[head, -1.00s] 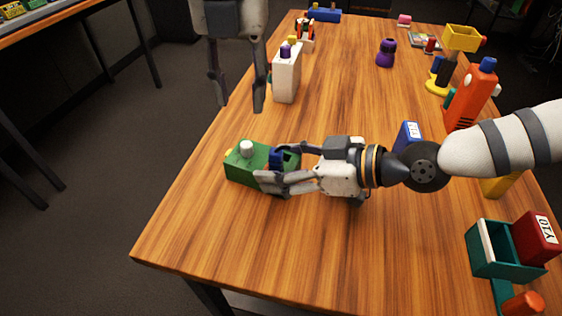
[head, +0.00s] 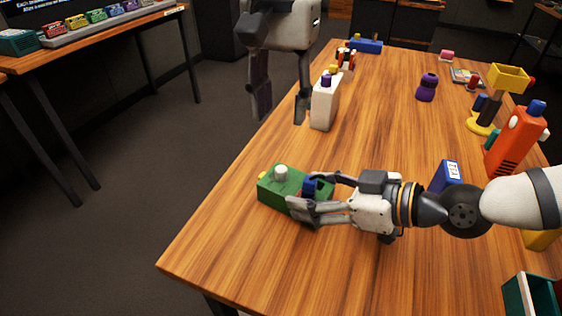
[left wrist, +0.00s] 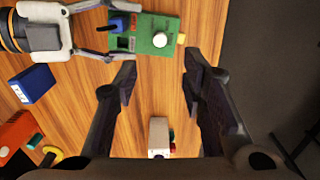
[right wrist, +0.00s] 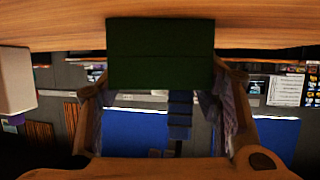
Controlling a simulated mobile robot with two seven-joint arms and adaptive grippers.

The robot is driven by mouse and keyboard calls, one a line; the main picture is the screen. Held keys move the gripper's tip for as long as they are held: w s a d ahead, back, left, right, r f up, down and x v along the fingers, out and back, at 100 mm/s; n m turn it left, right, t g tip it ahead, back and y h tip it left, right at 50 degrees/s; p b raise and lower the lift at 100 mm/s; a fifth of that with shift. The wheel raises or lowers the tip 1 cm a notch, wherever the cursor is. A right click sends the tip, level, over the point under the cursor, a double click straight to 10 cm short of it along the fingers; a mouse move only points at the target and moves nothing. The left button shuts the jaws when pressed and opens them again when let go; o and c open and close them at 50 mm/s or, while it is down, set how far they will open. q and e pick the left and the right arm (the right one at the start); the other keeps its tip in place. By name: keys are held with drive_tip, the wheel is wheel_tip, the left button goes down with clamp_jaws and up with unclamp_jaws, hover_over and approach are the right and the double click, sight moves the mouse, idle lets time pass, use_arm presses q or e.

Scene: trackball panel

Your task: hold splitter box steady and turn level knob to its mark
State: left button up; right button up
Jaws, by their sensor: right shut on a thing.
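The green splitter box (head: 277,187) sits near the left edge of the wooden table. A white round knob (head: 281,171) stands on its top, also visible in the left wrist view (left wrist: 160,40). A dark blue part (head: 310,187) is on the box's right end. My right gripper (head: 304,194) is shut on that end of the box, its fingers on either side. In the right wrist view the box (right wrist: 160,55) is dark between the fingers. My left gripper (head: 281,113) is open and empty, raised by the table's left edge, apart from the box. No mark on the knob can be made out.
A white bottle-like box (head: 325,105) with a purple top stands beyond the green box, near my left gripper. A blue box (head: 446,177) stands behind my right arm. An orange bottle (head: 512,145) stands at the right. The table's front middle is clear.

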sight(281, 169)
use_arm(q)
drive_tip(key=shift+n, duration=0.6)
wheel_tip(281, 169, down, 12)
clamp_jaws()
